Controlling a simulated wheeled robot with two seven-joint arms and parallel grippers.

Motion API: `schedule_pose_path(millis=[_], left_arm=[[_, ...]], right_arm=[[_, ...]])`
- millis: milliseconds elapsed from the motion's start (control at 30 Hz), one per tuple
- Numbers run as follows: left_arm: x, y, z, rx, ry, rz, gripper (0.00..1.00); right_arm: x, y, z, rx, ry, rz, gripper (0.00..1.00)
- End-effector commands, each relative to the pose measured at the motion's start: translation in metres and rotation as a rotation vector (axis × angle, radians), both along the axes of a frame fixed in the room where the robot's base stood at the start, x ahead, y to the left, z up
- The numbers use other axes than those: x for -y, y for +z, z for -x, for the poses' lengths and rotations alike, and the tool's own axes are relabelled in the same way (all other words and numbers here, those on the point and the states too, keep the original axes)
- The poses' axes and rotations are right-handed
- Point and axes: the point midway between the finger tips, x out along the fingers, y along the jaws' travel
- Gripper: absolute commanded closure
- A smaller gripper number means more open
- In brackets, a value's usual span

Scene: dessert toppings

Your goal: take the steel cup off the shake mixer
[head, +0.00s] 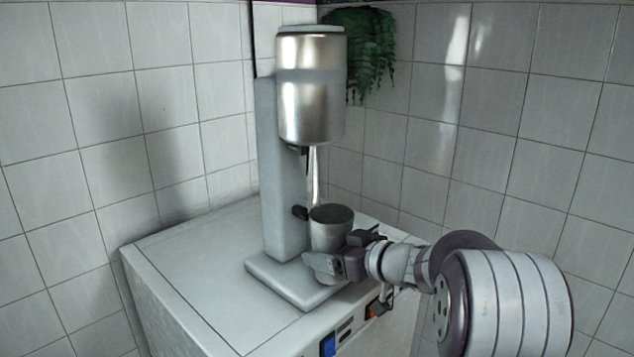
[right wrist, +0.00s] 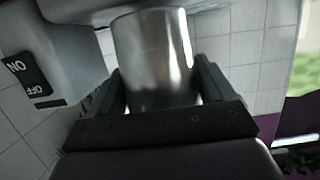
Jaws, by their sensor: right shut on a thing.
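The shake mixer (head: 312,95) stands on a white cabinet, with a steel motor housing above and a grey column and base below. A thin spindle hangs from the housing. The steel cup (head: 331,218) is under the spindle, upright, at the mixer's base; I cannot tell whether it touches the base. My right gripper (head: 335,262) comes from the right and is shut on the lower part of the cup. In the right wrist view the steel cup (right wrist: 155,55) sits between the two fingers. My left gripper is not in view.
The white cabinet top (head: 190,262) is clear left of the mixer. A blue switch (head: 328,344) and an orange one are on its front. Tiled walls stand close behind. A green hanging plant (head: 362,50) is behind the mixer's top.

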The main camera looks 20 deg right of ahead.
Motion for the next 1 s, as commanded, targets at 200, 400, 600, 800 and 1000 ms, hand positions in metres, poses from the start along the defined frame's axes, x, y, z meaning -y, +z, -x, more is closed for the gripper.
schedule_pose_path(millis=[200, 400, 600, 800, 1000], left_arm=[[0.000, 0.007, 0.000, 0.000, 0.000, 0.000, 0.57], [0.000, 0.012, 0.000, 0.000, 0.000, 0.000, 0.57], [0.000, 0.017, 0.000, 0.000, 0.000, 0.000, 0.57], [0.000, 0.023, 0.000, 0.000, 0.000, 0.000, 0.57], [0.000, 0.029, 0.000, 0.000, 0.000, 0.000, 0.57]], right_arm=[[0.007, 0.004, 0.016, 0.002, -0.001, 0.000, 0.60], [0.013, 0.005, 0.031, 0.003, -0.001, 0.000, 0.60], [0.019, 0.005, 0.046, 0.003, 0.000, 0.001, 0.60], [0.025, 0.006, 0.061, 0.002, -0.001, 0.000, 0.60], [0.031, 0.006, 0.076, 0.001, -0.001, 0.000, 0.60]])
